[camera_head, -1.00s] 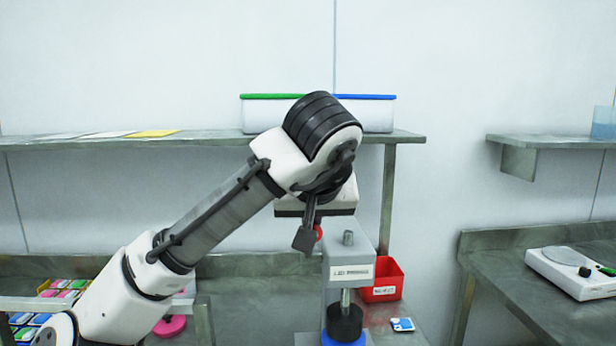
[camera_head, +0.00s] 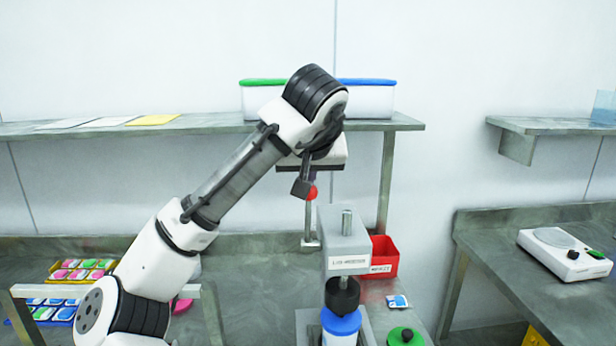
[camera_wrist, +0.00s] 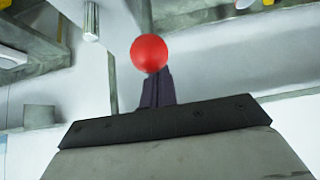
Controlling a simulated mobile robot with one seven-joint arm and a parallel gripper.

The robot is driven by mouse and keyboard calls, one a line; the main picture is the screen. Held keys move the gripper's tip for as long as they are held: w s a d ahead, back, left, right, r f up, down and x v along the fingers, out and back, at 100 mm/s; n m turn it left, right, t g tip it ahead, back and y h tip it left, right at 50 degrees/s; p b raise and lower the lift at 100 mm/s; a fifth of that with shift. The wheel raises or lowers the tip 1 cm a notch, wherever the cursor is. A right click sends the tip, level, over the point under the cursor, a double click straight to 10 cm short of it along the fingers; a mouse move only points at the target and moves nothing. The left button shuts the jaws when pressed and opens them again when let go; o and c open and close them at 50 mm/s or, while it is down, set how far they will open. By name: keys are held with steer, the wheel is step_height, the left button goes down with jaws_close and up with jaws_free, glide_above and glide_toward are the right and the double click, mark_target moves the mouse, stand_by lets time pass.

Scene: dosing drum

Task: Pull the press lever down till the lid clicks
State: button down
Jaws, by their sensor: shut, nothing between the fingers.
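The lid press has a grey head (camera_head: 346,240) with a label and a metal post on top. Its black plunger (camera_head: 342,294) is down at the blue lid (camera_head: 341,322) of a white bottle. The lever's red ball knob (camera_head: 313,193) shows just right of my gripper (camera_head: 301,189). In the wrist view the red knob (camera_wrist: 149,53) lies just beyond the tips of my gripper (camera_wrist: 157,88). The fingers are closed together and empty. I cannot tell whether they touch the knob. The lever's rod is mostly hidden.
A red bin (camera_head: 384,256) stands behind the press. A green-lidded container (camera_head: 405,337) stands right of the bottle. A shelf (camera_head: 210,127) with white boxes (camera_head: 365,99) spans behind my arm. A tray of coloured items (camera_head: 83,270) is at left. A scale (camera_head: 564,253) is on the right bench.

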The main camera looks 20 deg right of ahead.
steer(key=r+p, duration=0.1)
steer(key=s+r+p, duration=0.1)
steer(key=r, duration=0.1)
steer(key=s+r+p, duration=0.1)
steer(key=r, duration=0.1)
steer(key=shift+a+r+p, duration=0.2)
steer(key=shift+a+p, duration=0.1)
steer(key=shift+s+a+r, duration=0.1)
steer(key=shift+s+r, duration=0.2)
steer(key=shift+r, duration=0.4)
steer(key=shift+s+a+r, duration=0.1)
steer(key=shift+s+r, duration=0.2)
steer(key=shift+r, duration=0.35)
steer(key=shift+s+a+r, duration=0.1)
steer(key=shift+s+r, duration=0.2)
steer(key=shift+r, duration=0.4)
